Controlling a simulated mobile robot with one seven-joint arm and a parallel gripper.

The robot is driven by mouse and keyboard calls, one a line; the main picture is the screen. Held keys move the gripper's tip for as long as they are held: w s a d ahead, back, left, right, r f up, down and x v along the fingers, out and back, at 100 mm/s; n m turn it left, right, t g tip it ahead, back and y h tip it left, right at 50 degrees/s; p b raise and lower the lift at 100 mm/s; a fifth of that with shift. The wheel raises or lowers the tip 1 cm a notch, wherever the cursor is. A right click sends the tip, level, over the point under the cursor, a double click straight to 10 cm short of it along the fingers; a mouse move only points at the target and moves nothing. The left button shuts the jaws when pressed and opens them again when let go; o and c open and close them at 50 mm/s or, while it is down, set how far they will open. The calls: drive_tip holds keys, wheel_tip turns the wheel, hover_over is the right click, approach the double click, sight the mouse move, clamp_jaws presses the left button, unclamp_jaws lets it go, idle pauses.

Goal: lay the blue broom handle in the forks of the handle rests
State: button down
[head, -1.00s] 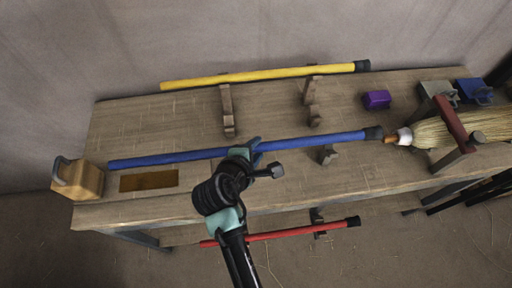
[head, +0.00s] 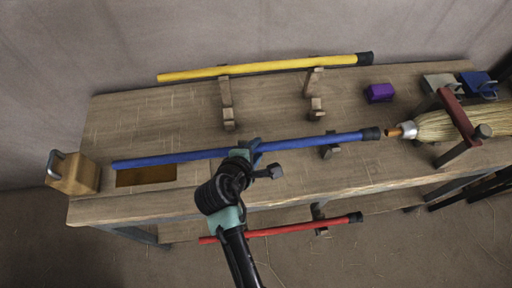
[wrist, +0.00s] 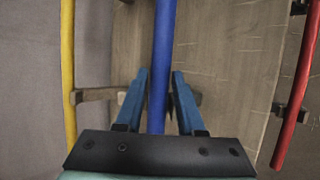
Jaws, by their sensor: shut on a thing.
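The blue broom handle (head: 310,143) with a black end cap runs lengthwise over the workbench, its left end near the dark slot. My gripper (head: 252,150) is shut on it near its middle; the wrist view shows the handle (wrist: 163,50) between the two blue fingers (wrist: 159,78). Wooden handle rests show at left (head: 226,98) and right (head: 314,82), with the yellow handle (head: 265,67) across their back ends. Another wooden rest piece (head: 329,152) shows below the blue handle at right. Whether the blue handle touches it, I cannot tell.
A straw broom head (head: 440,126) lies in a red-brown clamp (head: 458,113) at right. A purple block (head: 379,92) and a wooden block with a metal loop (head: 76,174) are on the bench. A red handle (head: 285,229) is lower, in front. Bare bench lies between the rests.

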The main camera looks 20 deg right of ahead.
idle(0.4)
drive_tip(key=shift+c, duration=2.2)
unclamp_jaws()
drive_tip(key=shift+s, duration=0.1)
